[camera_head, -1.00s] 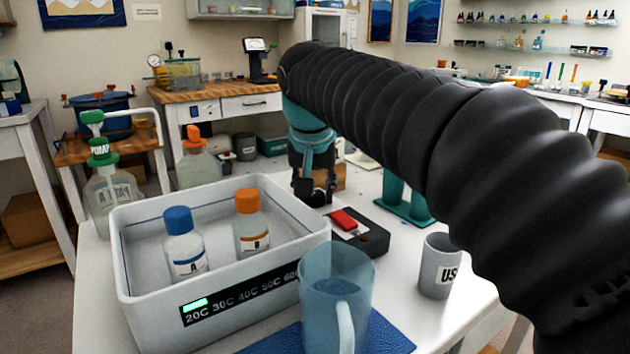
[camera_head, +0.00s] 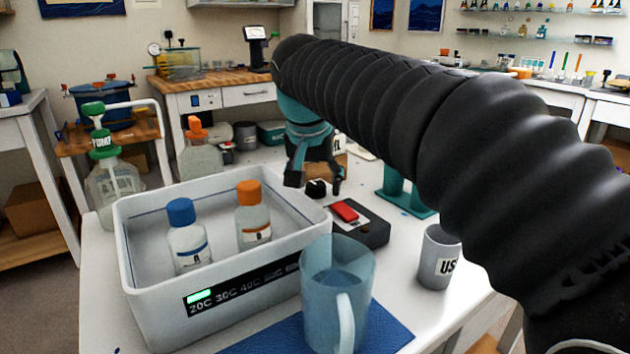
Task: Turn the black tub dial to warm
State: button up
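A black rounded knob (camera_head: 316,188), which looks like the tub dial, shows just beyond the right back corner of the white tub (camera_head: 140,268). I cannot make out a pointer on it. The tub's front strip (camera_head: 240,290) reads 20C, 30C, 40C and on, with a green light above 20C. My gripper (camera_head: 315,181) points down at the knob, its fingers apart, one to each side of it in the picture. I cannot tell whether they touch it. Bottle A (camera_head: 187,240) with a blue cap and bottle B (camera_head: 252,215) with an orange cap stand in the tub.
A black box with a red top piece (camera_head: 345,211) sits right of the knob. A blue-tinted jug (camera_head: 335,285) stands on a blue mat (camera_head: 265,337) in front. A grey cup (camera_head: 438,258) stands to the right, and a teal stand (camera_head: 403,192) behind. A pump bottle (camera_head: 112,185) is left of the tub.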

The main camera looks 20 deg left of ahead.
jog(key=shift+r, duration=0.15)
jog(key=v, duration=1.1)
jog(key=shift+s+r, duration=0.2)
jog(key=shift+r, duration=0.1)
jog(key=shift+s, duration=0.1)
